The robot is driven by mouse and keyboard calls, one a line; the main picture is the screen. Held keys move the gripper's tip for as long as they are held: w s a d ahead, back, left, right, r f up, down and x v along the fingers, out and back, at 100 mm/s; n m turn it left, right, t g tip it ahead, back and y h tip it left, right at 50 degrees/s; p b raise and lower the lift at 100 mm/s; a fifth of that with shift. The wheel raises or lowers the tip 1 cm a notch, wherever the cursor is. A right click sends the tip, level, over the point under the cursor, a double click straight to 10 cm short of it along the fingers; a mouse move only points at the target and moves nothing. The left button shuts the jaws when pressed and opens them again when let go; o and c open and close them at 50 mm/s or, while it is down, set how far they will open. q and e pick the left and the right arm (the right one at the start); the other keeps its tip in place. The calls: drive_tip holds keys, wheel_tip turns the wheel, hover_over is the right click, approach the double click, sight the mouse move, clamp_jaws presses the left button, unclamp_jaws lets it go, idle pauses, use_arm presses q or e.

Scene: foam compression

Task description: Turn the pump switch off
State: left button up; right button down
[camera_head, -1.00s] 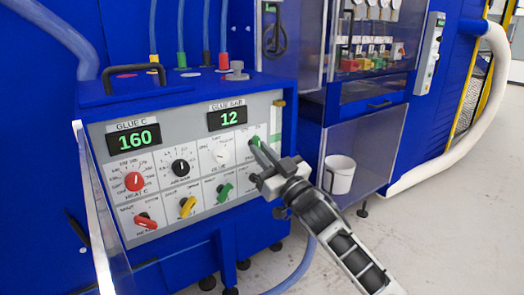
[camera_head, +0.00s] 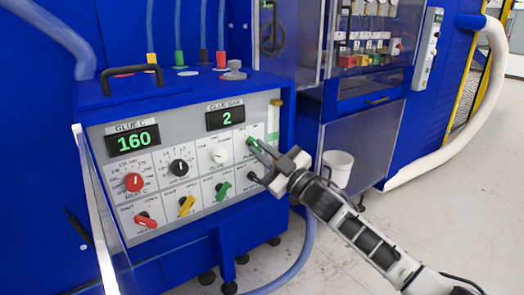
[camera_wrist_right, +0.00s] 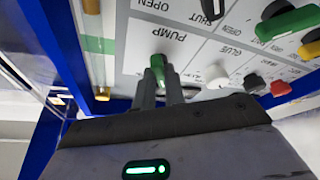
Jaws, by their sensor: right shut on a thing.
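The pump switch (camera_wrist_right: 158,63) is a small green handle below the printed word PUMP in the right wrist view. In the head view its green tip (camera_head: 250,142) shows at the upper right of the grey control panel (camera_head: 150,205). My right gripper (camera_head: 260,152) reaches it from the lower right. Its two fingers (camera_wrist_right: 160,82) are shut on the switch, one on each side, and hide part of it. The glue bar display (camera_head: 226,117) reads 2. My left gripper is not in view.
Other knobs sit close by: white (camera_head: 219,155), black (camera_head: 179,167), red (camera_head: 133,181), and green (camera_head: 223,190), yellow (camera_head: 187,205) and red (camera_head: 146,220) handles below. A clear plate (camera_head: 100,225) stands at the panel's left. A white bucket (camera_head: 338,168) stands behind my right arm.

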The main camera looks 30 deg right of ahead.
drive_tip(key=c, duration=1.5)
unclamp_jaws()
drive_tip(key=shift+o, duration=0.2)
drive_tip(key=b+v, duration=0.1)
drive_tip(key=v, duration=1.5)
drive_tip(key=shift+b, duration=0.3)
drive_tip(key=s+a+f+m+g+h+p, duration=0.1)
drive_tip(key=s+a+f+m+h, duration=0.15)
drive_tip(key=f, duration=0.25)
drive_tip(key=s+a+f+m+g+h, duration=0.1)
drive_tip(key=a+f+m+g, duration=0.1)
drive_tip(key=a+f, duration=0.25)
drive_tip(key=s+a+f+m+g+h+p, duration=0.1)
drive_tip(key=s+a+f+m, duration=0.1)
drive_tip(key=f, duration=0.3)
drive_tip(key=s+a+f+m+g, duration=0.2)
drive_tip(key=s+a+f+g, duration=0.3)
drive_tip(key=s+a, duration=0.4)
drive_tip(key=a+f+p, duration=0.1)
drive_tip(key=a, duration=0.1)
drive_tip(key=shift+a+f+g, duration=0.2)
drive_tip(key=shift+a+g, duration=0.2)
